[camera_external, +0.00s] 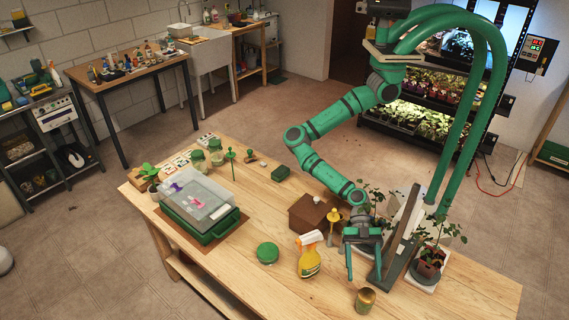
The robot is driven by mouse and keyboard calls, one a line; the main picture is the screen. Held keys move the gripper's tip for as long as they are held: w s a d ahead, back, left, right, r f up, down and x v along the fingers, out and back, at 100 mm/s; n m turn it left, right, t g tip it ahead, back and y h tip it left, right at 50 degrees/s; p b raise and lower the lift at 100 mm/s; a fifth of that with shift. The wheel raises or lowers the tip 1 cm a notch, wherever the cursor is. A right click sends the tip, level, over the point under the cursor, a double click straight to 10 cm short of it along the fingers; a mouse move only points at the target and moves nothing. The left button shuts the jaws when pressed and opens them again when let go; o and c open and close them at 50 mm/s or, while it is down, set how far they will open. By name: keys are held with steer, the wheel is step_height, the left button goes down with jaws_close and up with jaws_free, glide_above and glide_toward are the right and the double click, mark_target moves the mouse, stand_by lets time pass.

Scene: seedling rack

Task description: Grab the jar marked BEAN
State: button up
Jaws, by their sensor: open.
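Two small glass jars with green lids stand side by side near the far left of the wooden table: a left jar (198,162) and a right jar (216,154). A small jar or tin with a brownish-gold top (366,299) stands at the table's front edge. No marking is readable at this size, so I cannot tell which one is marked BEAN. My gripper (363,276) is open and empty, fingers pointing down, above the right part of the table. It is behind the gold-topped container and far from the two green-lidded jars.
A yellow spray bottle (309,258) stands left of my gripper, with a brown box (308,214) behind. A green tray with a clear cover (198,203) fills the left. A round green item (267,252) lies at the front. A potted plant (430,262) and panels stand right.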

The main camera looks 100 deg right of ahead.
mark_target(366, 289)
steer(key=x, duration=0.5)
steer(key=shift+w+a+f, duration=0.1)
steer(key=shift+a, duration=0.25)
steer(key=shift+c, duration=0.3)
steer(key=c, duration=1.1)
